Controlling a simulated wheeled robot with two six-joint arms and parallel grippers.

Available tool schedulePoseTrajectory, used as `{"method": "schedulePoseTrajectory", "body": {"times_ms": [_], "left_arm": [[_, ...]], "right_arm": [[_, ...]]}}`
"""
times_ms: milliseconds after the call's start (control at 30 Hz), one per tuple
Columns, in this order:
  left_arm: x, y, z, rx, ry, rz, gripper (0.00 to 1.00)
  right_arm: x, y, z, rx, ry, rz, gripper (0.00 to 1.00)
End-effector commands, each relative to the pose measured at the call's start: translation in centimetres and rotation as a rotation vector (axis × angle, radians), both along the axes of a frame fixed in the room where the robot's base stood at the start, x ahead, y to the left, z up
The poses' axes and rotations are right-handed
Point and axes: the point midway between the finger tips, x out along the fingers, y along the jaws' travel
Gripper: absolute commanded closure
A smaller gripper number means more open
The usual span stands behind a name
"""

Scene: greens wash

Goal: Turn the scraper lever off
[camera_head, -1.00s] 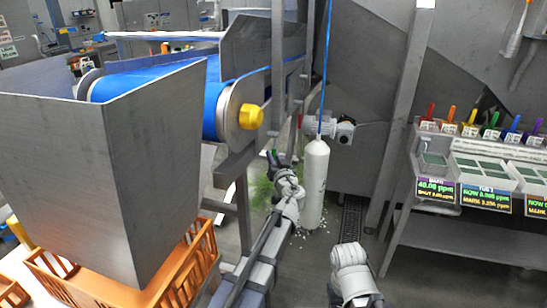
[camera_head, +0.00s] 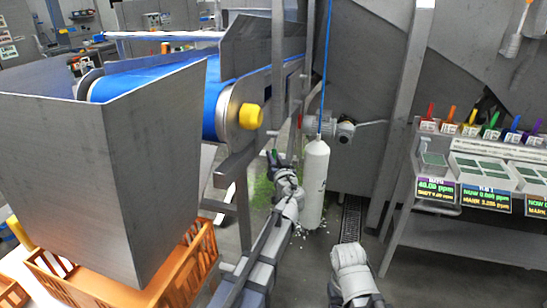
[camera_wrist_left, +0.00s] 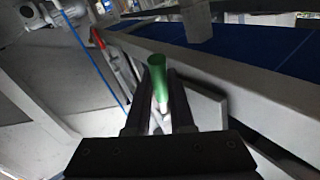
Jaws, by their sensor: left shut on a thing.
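A lever with a green handle (camera_wrist_left: 157,72) and a pale lower shaft stands between my left gripper's two dark fingers in the left wrist view. My left gripper (camera_head: 276,160) is shut on this handle, beside the conveyor frame in the head view. I cannot read the lever's on or off position. The right gripper cannot be made out; only a part of my right arm shows at the bottom.
The blue conveyor belt (camera_head: 150,80) with a yellow roller cap (camera_head: 251,116) is left of the gripper. A white cylinder (camera_head: 314,185) hangs on a blue cord close right of it. A large grey hopper (camera_head: 70,170) fills the left. Greens and white bits lie on the floor.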

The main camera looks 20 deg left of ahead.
Motion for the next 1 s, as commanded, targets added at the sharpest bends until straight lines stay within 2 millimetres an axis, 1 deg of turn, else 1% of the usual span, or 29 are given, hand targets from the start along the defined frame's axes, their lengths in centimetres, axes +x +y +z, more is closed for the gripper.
{"method": "schedulePoseTrajectory", "body": {"times_ms": [67, 267, 500, 600, 733, 1000], "left_arm": [[0.1, 0.0, -0.3, -0.001, -0.011, 0.001, 1.00], [1.2, 0.0, -1.3, -0.001, -0.131, 0.002, 1.00], [2.6, 0.0, -1.5, -0.008, -0.318, 0.003, 1.00], [3.0, -0.1, -1.3, -0.010, -0.383, 0.003, 1.00], [3.2, -0.1, -1.0, -0.014, -0.436, 0.001, 1.00], [3.2, -0.1, -0.7, -0.016, -0.452, -0.001, 1.00]], "right_arm": [[0.0, 0.0, -0.5, 0.000, 0.000, 0.000, 0.50], [0.0, 0.0, -3.8, 0.000, 0.000, 0.000, 0.50], [0.0, 0.0, -7.4, 0.000, 0.000, 0.001, 0.50], [0.0, 0.0, -8.4, 0.000, 0.000, 0.001, 0.50], [0.0, 0.0, -9.0, 0.000, 0.000, 0.001, 0.50], [0.0, 0.0, -8.9, 0.000, 0.000, 0.001, 0.50]]}}
